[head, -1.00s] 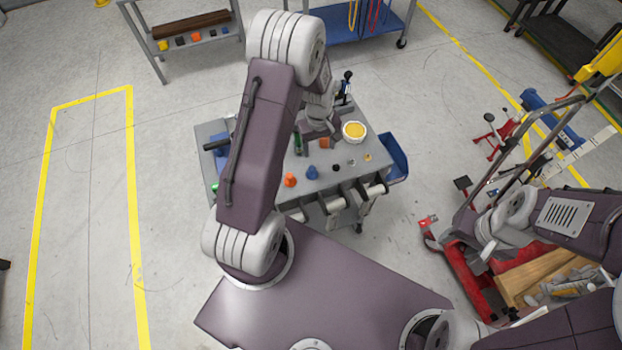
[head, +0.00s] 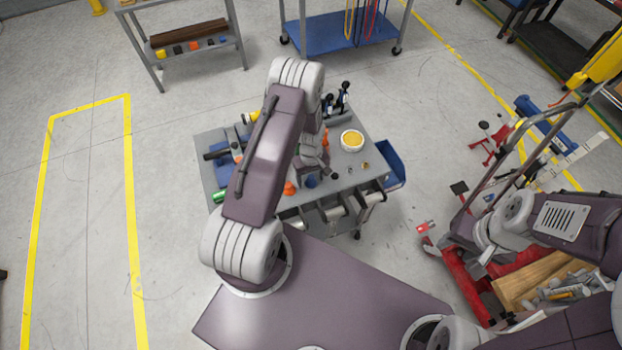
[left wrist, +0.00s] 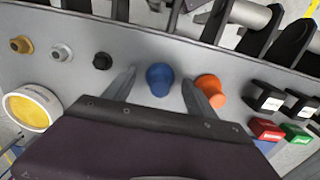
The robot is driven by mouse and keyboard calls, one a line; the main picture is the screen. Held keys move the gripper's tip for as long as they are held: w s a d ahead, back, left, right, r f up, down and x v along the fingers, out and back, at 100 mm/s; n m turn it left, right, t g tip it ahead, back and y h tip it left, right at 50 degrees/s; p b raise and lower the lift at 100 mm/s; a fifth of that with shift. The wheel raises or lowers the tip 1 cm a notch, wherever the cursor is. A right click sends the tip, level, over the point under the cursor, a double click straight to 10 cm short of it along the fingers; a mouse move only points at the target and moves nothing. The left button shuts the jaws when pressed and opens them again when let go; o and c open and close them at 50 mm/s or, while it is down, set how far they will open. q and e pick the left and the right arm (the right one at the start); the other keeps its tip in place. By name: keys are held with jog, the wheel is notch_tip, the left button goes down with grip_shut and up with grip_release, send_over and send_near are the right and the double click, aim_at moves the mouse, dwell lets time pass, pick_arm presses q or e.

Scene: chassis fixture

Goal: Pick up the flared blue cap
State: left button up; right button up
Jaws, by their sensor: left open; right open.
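The flared blue cap (left wrist: 160,79) stands on the grey cart top in the left wrist view, between the fingers of my open left gripper (left wrist: 158,76). I cannot tell whether either finger touches it. In the head view the blue cap (head: 311,182) shows near the cart's front edge, just below my left gripper (head: 313,168), which is partly hidden by my arm. An orange cap (left wrist: 212,89) stands close to the right finger in the left wrist view. My right gripper (head: 480,260) is at the right, away from the cart, small in view and empty.
Black (left wrist: 102,61), silver (left wrist: 62,53) and brass (left wrist: 21,45) small parts stand left of the blue cap. A white tub with yellow contents (head: 352,140) is farther back. Red (left wrist: 265,129) and green (left wrist: 296,133) blocks lie to the right. Handles line the cart's front edge.

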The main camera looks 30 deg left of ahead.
aim_at(313, 178)
pick_arm(q)
grip_shut()
dwell(0.3)
jog(key=shift+r, duration=0.3)
jog(key=r, duration=0.2)
jog(key=d+r+b, duration=0.1)
jog(key=shift+r, duration=0.4)
jog(key=s+d+r+b, duration=0.1)
jog(key=s+d+r, duration=0.1)
jog(key=d+r, duration=0.4)
jog(key=d, duration=0.4)
jog(key=shift+d+r, duration=0.3)
jog(key=shift+s, duration=0.1)
